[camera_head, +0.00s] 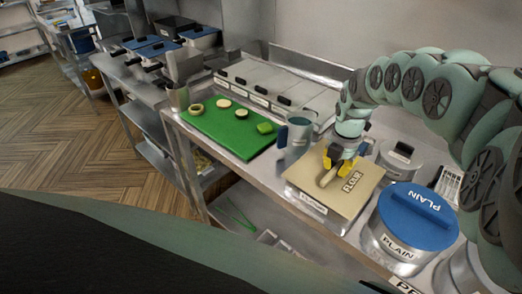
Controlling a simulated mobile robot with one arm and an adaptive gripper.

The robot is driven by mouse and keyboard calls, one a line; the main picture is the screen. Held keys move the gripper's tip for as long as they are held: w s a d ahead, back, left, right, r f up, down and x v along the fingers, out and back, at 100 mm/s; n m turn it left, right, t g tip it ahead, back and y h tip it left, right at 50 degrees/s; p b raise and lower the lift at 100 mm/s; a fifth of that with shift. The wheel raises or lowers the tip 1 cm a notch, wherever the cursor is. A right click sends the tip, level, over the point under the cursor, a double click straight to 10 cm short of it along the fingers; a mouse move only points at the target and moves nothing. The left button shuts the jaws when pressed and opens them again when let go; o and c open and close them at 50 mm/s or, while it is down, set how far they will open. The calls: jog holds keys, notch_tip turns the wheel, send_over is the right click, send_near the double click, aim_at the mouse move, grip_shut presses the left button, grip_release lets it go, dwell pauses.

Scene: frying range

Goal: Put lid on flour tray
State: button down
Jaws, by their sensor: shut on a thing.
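The tan lid marked FLOUR (358,196) lies roughly level over the flour tray (304,203), a metal tray with a label on its front side. The lid covers most of the tray's opening. Whether it touches the rim all round, I cannot tell. My gripper (328,171), with yellow fingers, points down at the middle of the lid and is shut on its raised handle. The fingers partly hide the handle. The inside of the tray is hidden.
A blue-grey mug (297,135) stands close behind the tray. A pot with a blue PLAIN lid (416,215) stands to the right. A lidded metal container (399,158) is behind it. A green board (228,129) with vegetable pieces lies left.

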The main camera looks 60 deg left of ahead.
jog(key=c, duration=1.1)
grip_release()
jog(key=shift+o, duration=0.2)
notch_tip(320, 180, up, 12)
